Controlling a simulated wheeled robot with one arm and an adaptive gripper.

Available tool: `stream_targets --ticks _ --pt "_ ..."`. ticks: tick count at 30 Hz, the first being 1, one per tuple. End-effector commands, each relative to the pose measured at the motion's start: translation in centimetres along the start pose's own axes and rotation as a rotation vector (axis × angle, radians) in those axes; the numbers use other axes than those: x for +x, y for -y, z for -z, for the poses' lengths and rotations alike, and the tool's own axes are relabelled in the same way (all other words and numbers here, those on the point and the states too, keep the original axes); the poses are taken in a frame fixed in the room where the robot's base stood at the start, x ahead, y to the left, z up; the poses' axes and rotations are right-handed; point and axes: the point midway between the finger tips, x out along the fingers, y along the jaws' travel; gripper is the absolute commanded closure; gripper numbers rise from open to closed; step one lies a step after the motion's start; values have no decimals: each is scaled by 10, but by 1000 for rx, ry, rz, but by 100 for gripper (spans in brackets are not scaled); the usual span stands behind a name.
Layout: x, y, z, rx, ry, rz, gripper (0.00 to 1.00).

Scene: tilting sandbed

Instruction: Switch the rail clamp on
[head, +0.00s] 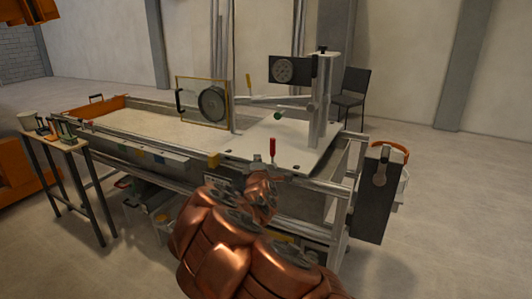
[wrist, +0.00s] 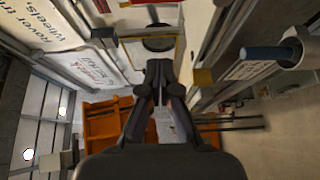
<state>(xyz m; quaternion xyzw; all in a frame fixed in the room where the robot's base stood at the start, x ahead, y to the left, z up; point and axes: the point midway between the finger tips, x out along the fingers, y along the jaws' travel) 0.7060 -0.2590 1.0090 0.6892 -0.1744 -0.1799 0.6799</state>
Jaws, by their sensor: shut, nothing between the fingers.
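A red upright handle (head: 272,148) stands at the front edge of the white carriage plate (head: 300,150), above the front rail. It looks like the rail clamp's lever, but I cannot read a label for it or tell its switch position. My gripper (wrist: 159,68) is shut and empty in the wrist view. In the head view my copper arm reaches towards the front rail, below the red handle, and hides the gripper's fingers. The red handle cannot be made out in the wrist view.
The long sandbed (head: 150,130) lies left of the carriage. A dark panel (head: 376,195) hangs at the right end. A side table (head: 60,143) stands left. A blue handle (wrist: 270,52) shows in the wrist view. Floor at right is clear.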

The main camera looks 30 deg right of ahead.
Motion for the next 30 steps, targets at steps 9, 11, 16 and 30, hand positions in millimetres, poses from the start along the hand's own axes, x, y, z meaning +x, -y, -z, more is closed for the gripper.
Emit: stream_targets --ticks 9,11,16,30 --pt "2 1 3 -12 -12 -12 100" --pt "2 1 3 -12 -12 -12 100" --pt "6 1 4 -10 -12 -11 100" --pt "49 0 3 -9 -11 -11 100"
